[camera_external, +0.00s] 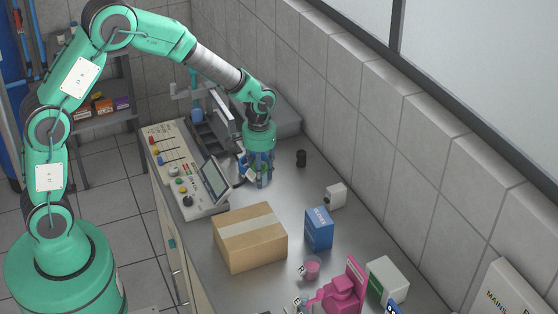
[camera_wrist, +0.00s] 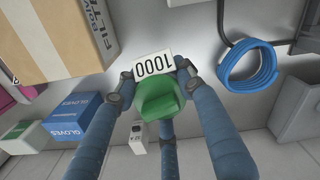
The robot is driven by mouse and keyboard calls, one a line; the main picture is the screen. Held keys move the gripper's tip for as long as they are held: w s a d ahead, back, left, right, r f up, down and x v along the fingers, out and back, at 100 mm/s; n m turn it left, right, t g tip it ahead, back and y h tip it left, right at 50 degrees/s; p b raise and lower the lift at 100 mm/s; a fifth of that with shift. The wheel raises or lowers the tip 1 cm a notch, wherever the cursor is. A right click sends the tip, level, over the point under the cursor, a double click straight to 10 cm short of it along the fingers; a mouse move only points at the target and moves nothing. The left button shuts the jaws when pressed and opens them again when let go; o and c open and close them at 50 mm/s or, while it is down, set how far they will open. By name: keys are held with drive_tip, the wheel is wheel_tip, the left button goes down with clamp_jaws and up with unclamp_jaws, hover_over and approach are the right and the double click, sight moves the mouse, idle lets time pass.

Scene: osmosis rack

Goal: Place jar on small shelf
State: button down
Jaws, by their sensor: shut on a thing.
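My gripper (camera_wrist: 160,85) has its blue fingers closed around a green object, seemingly the jar (camera_wrist: 160,100), in the wrist view. In the external view my gripper (camera_external: 258,180) points down over the far part of the counter, right of the control panel; the jar is mostly hidden by the fingers there. I cannot tell whether the jar touches the counter. A grey shelf unit (camera_external: 106,119) with small boxes stands at the back left; I cannot tell if it is the small shelf.
A cardboard box (camera_external: 250,237), a blue gloves box (camera_external: 319,228) and a pink device (camera_external: 342,290) stand nearer on the counter. The control panel (camera_external: 180,165) lines the left edge. A blue hose coil (camera_wrist: 252,65) lies near my fingers. The tiled wall bounds the right.

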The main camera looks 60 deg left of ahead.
drive_tip(key=w+a+r+p, duration=0.3)
drive_tip(key=w+a+p, duration=0.1)
drive_tip(key=w+a, duration=0.35)
wheel_tip(320, 180, up, 4)
drive_tip(key=r+m+p, duration=0.1)
drive_tip(key=m+p, duration=0.1)
drive_tip(key=p, duration=1)
hover_over(282, 115)
drive_tip(key=shift+f, duration=0.25)
drive_tip(key=shift+f+p, duration=0.35)
drive_tip(key=shift+f, duration=2.75)
